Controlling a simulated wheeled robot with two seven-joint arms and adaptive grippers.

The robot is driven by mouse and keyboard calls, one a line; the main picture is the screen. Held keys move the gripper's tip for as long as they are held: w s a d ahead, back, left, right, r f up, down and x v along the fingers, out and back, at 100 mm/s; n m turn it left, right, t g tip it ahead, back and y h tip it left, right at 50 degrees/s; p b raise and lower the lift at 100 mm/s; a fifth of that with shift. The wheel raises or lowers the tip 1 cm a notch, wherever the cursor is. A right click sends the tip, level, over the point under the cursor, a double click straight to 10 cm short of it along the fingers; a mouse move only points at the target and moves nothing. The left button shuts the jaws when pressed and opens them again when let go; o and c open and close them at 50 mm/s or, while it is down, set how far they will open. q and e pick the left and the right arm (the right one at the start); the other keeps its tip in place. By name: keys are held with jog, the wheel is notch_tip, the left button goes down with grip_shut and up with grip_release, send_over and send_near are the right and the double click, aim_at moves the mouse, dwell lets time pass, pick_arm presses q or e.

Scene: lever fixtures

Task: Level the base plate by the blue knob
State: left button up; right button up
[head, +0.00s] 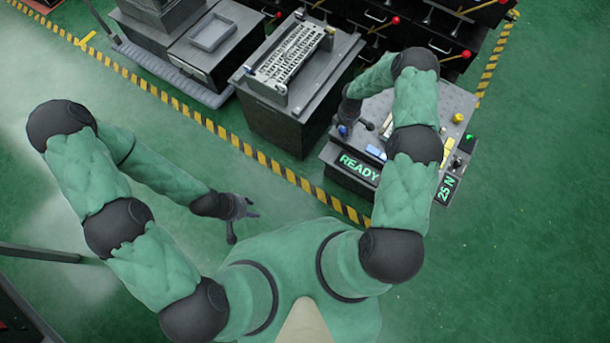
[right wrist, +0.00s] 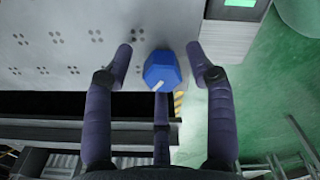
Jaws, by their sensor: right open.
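The blue knob (right wrist: 161,70) is faceted with a white pointer mark on its near face. In the right wrist view it lies between the spread fingertips of my right gripper (right wrist: 160,52), with gaps on both sides and no visible grip. The grey base plate (right wrist: 60,45), dotted with small holes, lies beside and behind it. In the head view my right gripper (head: 349,115) reaches down to the left edge of the fixture, where a little blue of the knob (head: 343,130) shows. My left gripper (head: 240,208) hangs empty over the floor with its fingers apart.
The fixture carries a READY display (head: 359,169), a 25 N display (head: 446,190) and a yellow part (head: 448,149). A dark bench with a keyboard-like tray (head: 290,62) stands to its left. Striped floor tape (head: 250,150) runs past; open green floor lies right.

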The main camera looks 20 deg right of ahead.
jog(key=m+p, duration=0.2)
jog(key=m, duration=0.4)
jog(key=shift+s+m, duration=0.15)
jog(key=shift+m, duration=0.15)
pick_arm(q)
notch_tip(320, 180, up, 5)
jog(key=p, duration=0.3)
pick_arm(e)
notch_tip(320, 180, up, 12)
jog(key=f, duration=0.1)
pick_arm(q)
notch_tip(320, 180, down, 11)
jog(key=b, duration=1.1)
pick_arm(e)
jog(key=s+a+f+m+y, duration=0.2)
jog(key=s+a+f+m, duration=0.2)
jog(key=s+a, duration=0.6)
jog(key=s+a+f+m+y, duration=0.2)
jog(key=s+a+f+m, duration=0.3)
jog(key=s+a, duration=0.5)
jog(key=shift+s+a, duration=0.25)
jog(key=shift+a, duration=1.1)
